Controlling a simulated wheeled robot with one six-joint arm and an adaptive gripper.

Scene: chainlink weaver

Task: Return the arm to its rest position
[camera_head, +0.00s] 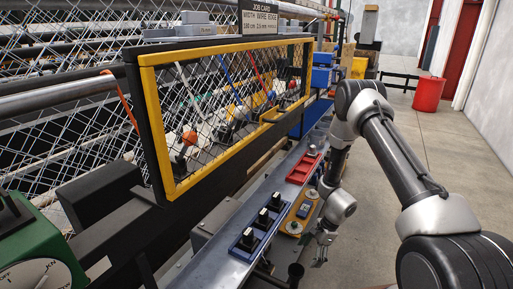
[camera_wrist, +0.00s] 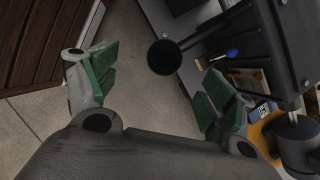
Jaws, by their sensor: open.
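My gripper (camera_head: 320,252) hangs low at the end of my bent arm in the head view, beside the right edge of the long grey metal bench (camera_head: 232,228). In the wrist view my gripper (camera_wrist: 155,88) has its two green-padded fingers spread wide apart. Nothing is held between them. A dark round post end (camera_wrist: 164,57) shows beyond the gap between the fingers; I cannot tell how far off it is. My arm rises from the lower right, folds at the top and comes down to the wrist.
A yellow-framed mesh guard (camera_head: 215,50) stands left. A red bin (camera_head: 428,94) is far right. The floor (camera_head: 462,145) to the right is clear.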

